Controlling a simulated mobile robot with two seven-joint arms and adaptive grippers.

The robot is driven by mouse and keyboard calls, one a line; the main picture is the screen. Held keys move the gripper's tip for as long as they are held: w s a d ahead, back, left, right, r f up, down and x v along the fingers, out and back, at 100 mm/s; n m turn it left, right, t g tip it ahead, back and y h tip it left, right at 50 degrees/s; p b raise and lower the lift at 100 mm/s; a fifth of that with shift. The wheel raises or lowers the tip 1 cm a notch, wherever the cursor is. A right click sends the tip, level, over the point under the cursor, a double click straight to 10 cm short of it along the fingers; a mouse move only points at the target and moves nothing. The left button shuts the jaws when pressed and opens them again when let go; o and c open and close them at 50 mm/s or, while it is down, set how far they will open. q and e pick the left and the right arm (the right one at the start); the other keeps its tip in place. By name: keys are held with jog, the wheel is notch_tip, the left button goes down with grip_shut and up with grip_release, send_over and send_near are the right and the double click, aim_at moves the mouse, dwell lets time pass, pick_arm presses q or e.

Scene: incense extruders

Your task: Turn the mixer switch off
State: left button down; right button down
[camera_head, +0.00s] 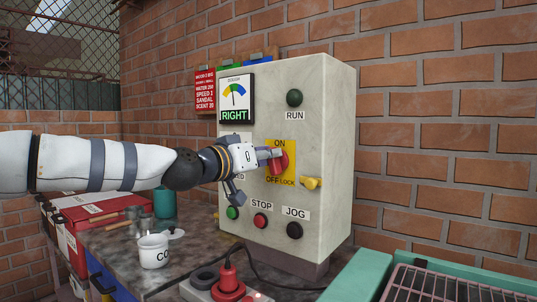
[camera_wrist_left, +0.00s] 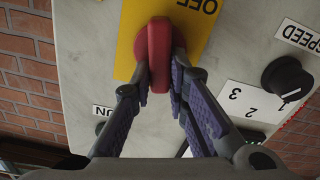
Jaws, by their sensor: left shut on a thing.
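The mixer switch is a red rotary handle (camera_head: 280,164) on a yellow plate (camera_head: 290,148) marked ON above and OFF below, on the front of a pale control box (camera_head: 325,130). My left gripper (camera_head: 268,154) reaches in from the left and is shut on the handle. In the left wrist view its fingers (camera_wrist_left: 160,85) lie on either side of the red handle (camera_wrist_left: 158,50), which stands upright in that picture. That view is upside down, with OFF at its top. In the head view the gripper partly covers the handle, so its exact setting is hard to tell. My right gripper is not in view.
A black SPEED knob (camera_wrist_left: 287,80) is near my gripper. A white cup (camera_head: 153,251) stands on the bench.

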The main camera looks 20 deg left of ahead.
pick_arm(q)
jog(key=shift+w+a+f+n, duration=0.15)
jog(key=shift+f+n, duration=0.15)
jog(key=shift+n, duration=2.15)
jog(key=shift+a+f+n, duration=0.2)
jog(key=shift+f+n, duration=0.1)
jog(key=shift+n, duration=2.1)
jog(key=shift+w+a+f+n, duration=0.15)
jog(key=shift+f+n, duration=0.15)
jog(key=shift+n, duration=2.15)
jog(key=shift+s, duration=0.1)
jog(key=c, duration=1.6)
grip_release()
jog(key=shift+o, duration=0.2)
jog(key=shift+r, duration=0.1)
